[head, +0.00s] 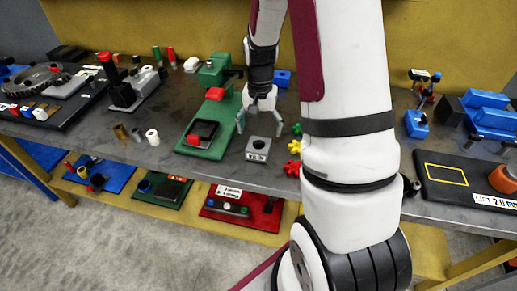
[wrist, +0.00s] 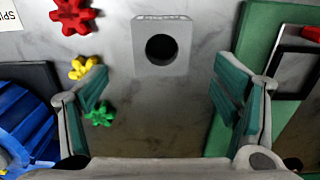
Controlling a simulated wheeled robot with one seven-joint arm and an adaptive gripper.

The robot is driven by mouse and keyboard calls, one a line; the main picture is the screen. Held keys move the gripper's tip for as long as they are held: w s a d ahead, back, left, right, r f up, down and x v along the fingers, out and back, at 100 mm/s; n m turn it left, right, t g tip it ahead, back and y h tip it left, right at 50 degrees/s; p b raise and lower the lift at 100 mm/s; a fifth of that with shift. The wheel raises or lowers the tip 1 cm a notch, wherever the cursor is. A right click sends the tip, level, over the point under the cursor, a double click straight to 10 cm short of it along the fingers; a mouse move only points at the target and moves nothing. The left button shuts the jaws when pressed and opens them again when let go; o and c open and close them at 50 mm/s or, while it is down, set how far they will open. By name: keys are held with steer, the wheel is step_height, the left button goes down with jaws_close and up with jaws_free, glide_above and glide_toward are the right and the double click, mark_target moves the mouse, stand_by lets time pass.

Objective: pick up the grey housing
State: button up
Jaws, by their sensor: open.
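The grey housing (head: 258,149) is a small block with a round hole in its top and a label on its front. It sits on the grey bench. In the wrist view the housing (wrist: 161,44) lies ahead of the fingers, near the top middle. My gripper (head: 259,122) is open and empty, above and just behind the housing in the head view. In the wrist view my gripper (wrist: 166,100) has its teal-padded fingers wide apart, with bare bench between them. The fingers do not touch the housing.
A green base with a machine (head: 207,135) stands close to the left of the housing. Red (head: 292,168), yellow (head: 294,147) and green (head: 297,129) star-shaped knobs lie to the right. A blue part (wrist: 25,125) is at the wrist view's left. Bench in front of the housing is clear.

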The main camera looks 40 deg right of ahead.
mark_target(259, 148)
steer(key=shift+a+f+p, duration=0.15)
steer(key=shift+f+p, duration=0.1)
steer(key=shift+f, duration=1.65)
steer(key=shift+a+f+p, duration=0.1)
steer(key=shift+f+p, duration=0.15)
steer(key=shift+f, duration=1.65)
steer(key=shift+c, duration=0.3)
jaws_close()
steer(key=shift+r, duration=0.1)
steer(key=shift+r+b, duration=0.3)
steer(key=shift+r, duration=1.4)
steer(key=s+a, duration=0.2)
steer(key=s, duration=0.5)
steer(key=s+a+r+p, duration=0.1)
steer(key=s+a, duration=0.1)
steer(key=s, duration=0.6)
steer(key=shift+s+a+r, duration=0.2)
steer(key=shift+a+r, duration=0.05)
steer(key=shift+a, duration=0.05)
